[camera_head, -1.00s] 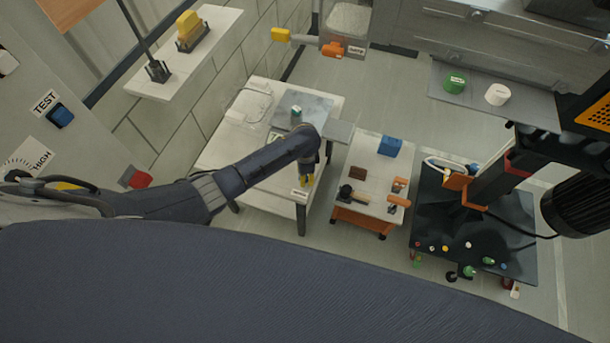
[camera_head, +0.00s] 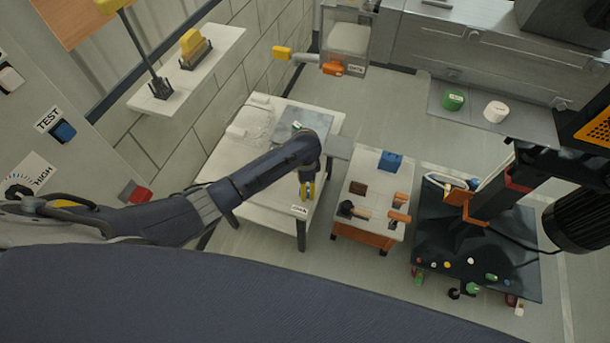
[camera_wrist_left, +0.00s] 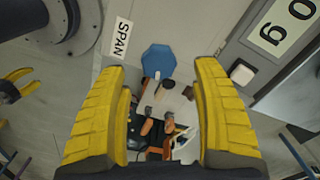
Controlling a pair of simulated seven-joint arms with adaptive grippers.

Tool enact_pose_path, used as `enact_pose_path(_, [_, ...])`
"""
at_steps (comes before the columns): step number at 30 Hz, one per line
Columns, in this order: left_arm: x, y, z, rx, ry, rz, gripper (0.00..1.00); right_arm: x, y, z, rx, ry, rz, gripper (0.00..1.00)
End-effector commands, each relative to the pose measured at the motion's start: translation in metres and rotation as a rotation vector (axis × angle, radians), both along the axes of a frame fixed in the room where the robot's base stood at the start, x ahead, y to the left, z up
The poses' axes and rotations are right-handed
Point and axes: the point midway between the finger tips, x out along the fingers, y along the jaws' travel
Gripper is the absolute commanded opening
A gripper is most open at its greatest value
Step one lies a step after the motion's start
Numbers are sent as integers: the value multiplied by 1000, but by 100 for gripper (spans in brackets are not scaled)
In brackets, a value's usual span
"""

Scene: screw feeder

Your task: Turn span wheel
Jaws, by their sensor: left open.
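My left gripper (camera_head: 307,190) is at the near right corner of the white table (camera_head: 262,188), beside a small white label (camera_head: 299,210). In the left wrist view its two yellow fingers (camera_wrist_left: 160,115) are wide apart with nothing gripped. A blue octagonal wheel (camera_wrist_left: 158,58) with a small pale mark lies beyond the fingertips, between them in the picture. The SPAN label (camera_wrist_left: 121,38) is just left of it. The wheel looks apart from the fingers. In the head view I cannot make it out; the gripper probably hides it.
A small cart (camera_head: 376,200) with a blue box (camera_head: 390,161), a hammer and orange-handled items stands right of the table. A black-topped stand (camera_head: 440,235) is farther right. Floor shows between table and cart. A white button-like block (camera_wrist_left: 242,73) lies right of the wheel.

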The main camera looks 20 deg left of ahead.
Motion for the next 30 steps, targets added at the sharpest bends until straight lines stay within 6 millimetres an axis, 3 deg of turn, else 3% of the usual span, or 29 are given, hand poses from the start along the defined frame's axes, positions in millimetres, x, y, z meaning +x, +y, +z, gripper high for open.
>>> enact_pose_path(6, [1,1,38,1,-3,-2,66,0,0,0,0,0,0,44])
enact_pose_path(13, [1,1,65,2,-2,-1,66,0,0,0,0,0,0,44])
enact_pose_path(30, [0,1,76,2,-1,1,66,0,1,0,0,0,0,44])
